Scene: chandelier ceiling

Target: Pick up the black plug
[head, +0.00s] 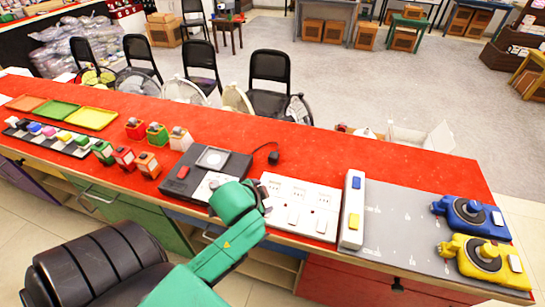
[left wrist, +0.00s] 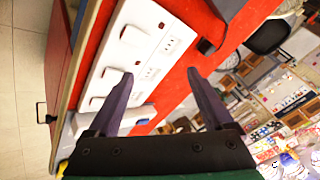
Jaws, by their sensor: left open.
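The black plug (head: 273,158) lies on the red tabletop, on a black cord leading to a black box (head: 205,172) with a red button. My left arm reaches over the front edge, and its green wrist covers part of the box's front side. In the left wrist view my left gripper (left wrist: 160,75) is open and empty, its two dark fingers apart over the red top. A dark block (left wrist: 207,47) beyond the right fingertip may be the plug; I cannot be sure. In the head view the fingers are mostly hidden. My right gripper is not in view.
A white socket board (head: 300,205) lies right of the wrist; it also shows in the left wrist view (left wrist: 140,45). A white power strip (head: 352,208) and blue and yellow joystick units (head: 480,215) lie farther right. The red top around and behind the plug is clear.

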